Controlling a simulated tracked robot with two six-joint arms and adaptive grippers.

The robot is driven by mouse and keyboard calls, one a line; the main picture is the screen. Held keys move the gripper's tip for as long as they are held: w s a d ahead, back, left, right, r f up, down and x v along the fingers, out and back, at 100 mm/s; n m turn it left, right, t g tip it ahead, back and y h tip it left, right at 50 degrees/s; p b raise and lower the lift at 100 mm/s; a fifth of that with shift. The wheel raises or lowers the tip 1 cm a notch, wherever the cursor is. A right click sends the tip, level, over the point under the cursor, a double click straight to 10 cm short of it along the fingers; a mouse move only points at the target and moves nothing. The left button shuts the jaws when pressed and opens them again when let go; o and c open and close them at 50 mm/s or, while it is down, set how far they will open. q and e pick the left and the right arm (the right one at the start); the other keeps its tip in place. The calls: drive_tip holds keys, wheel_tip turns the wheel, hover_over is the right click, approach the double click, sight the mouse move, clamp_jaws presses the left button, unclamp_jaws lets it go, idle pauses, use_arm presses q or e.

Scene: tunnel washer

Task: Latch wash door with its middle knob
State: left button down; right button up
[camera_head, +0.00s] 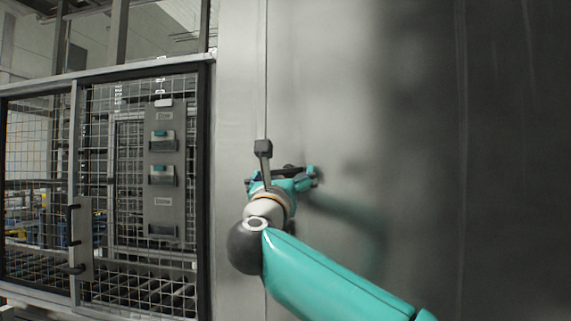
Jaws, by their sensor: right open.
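The wash door looks to be the large smooth grey panel (420,120) filling the right of the head view, with a thin vertical seam at its left side. A dark block-headed knob (263,148) with a short stem stands on that seam. It is the only knob I can make out, and its lower end is hidden by my gripper. My right gripper (283,178) is open, with teal fingers spread close to the panel just below and to the right of the knob's head. I cannot tell whether it touches the knob. My left gripper is out of view.
A wire-mesh fence gate (130,220) in a dark frame stands to the left, with a grey handle plate (80,240) on it. Behind the mesh is a grey panel with small holders (163,175). The panel to the right of my arm is bare.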

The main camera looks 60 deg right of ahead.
drive_tip(key=shift+x, duration=0.95)
drive_tip(key=c, duration=1.2)
drive_tip(key=shift+o, duration=0.2)
drive_tip(key=shift+f+m+g+b, duration=0.2)
drive_tip(key=shift+m+g+b, duration=0.2)
drive_tip(key=shift+m+b, duration=0.15)
drive_tip(key=shift+r+m, duration=0.15)
drive_tip(key=shift+m, duration=0.3)
drive_tip(key=o, duration=1.2)
drive_tip(key=shift+c, duration=0.2)
